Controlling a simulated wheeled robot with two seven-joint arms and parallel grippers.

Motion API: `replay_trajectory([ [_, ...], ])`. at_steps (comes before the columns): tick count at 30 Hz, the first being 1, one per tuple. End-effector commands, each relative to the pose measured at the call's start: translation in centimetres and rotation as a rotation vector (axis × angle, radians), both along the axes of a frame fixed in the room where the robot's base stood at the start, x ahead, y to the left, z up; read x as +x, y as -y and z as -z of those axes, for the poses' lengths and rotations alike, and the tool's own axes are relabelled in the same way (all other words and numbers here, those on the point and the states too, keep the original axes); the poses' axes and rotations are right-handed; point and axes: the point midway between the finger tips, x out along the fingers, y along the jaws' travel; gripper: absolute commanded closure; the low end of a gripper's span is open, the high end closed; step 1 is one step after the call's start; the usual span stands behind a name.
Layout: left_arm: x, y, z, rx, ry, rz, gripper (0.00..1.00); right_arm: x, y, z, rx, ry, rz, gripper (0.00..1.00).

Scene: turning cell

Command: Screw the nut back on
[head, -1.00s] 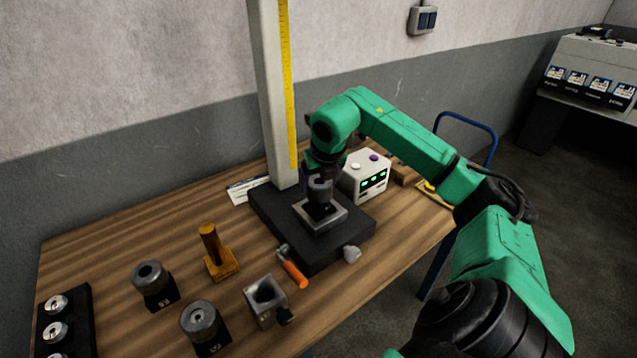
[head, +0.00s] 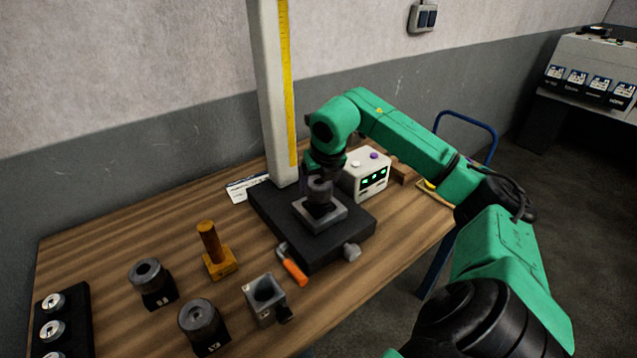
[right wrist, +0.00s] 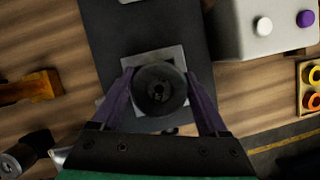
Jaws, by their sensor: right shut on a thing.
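The nut (right wrist: 160,88) is a dark round piece with a hole in its middle. It sits between the two purple fingers of my right gripper (right wrist: 162,98), which is shut on it. In the head view my right gripper (head: 319,182) points down over the light square plate (head: 335,219) on the black base (head: 280,222) of the column stand. The gripper and nut hide the middle of the plate, so I cannot tell whether the nut touches a thread below. My left gripper is not in view.
A white box (head: 366,176) with buttons stands close to the right of the stand. An orange-handled tool (head: 293,270), a yellow-brown post (head: 211,248), a grey block (head: 262,300) and dark round parts (head: 152,284) stand in front and left. The tall column (head: 270,95) rises behind the gripper.

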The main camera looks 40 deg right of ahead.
Motion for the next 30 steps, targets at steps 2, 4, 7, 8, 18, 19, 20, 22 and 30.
replay_trajectory([
  [2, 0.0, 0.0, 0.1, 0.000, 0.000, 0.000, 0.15, 0.0, 0.0, 0.1, 0.000, 0.001, 0.000, 0.98],
  [4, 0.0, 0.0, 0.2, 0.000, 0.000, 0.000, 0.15, 0.0, 0.0, 0.2, 0.000, 0.001, 0.000, 0.98],
  [7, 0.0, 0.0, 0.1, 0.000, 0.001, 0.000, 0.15, 0.0, 0.0, 0.1, 0.000, 0.001, 0.000, 0.00],
  [8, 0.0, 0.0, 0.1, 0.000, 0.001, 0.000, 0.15, 0.0, 0.0, 0.1, 0.000, 0.001, 0.000, 0.00],
  [18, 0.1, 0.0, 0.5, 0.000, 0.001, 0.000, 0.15, -0.4, -0.2, -1.0, 0.000, 0.002, 0.000, 0.00],
  [19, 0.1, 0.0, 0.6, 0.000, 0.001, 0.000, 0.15, -0.5, -0.3, -1.4, 0.000, 0.005, -0.001, 0.00],
  [20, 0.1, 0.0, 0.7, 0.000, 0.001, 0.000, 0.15, -0.7, -0.3, -1.9, -0.002, 0.005, 0.000, 0.00],
  [22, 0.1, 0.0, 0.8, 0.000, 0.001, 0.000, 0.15, -1.3, -0.6, -3.5, -0.001, 0.006, 0.001, 0.00],
  [30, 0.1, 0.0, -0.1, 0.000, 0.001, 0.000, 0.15, -3.8, -1.8, -10.6, 0.000, 0.008, -0.001, 0.00],
])
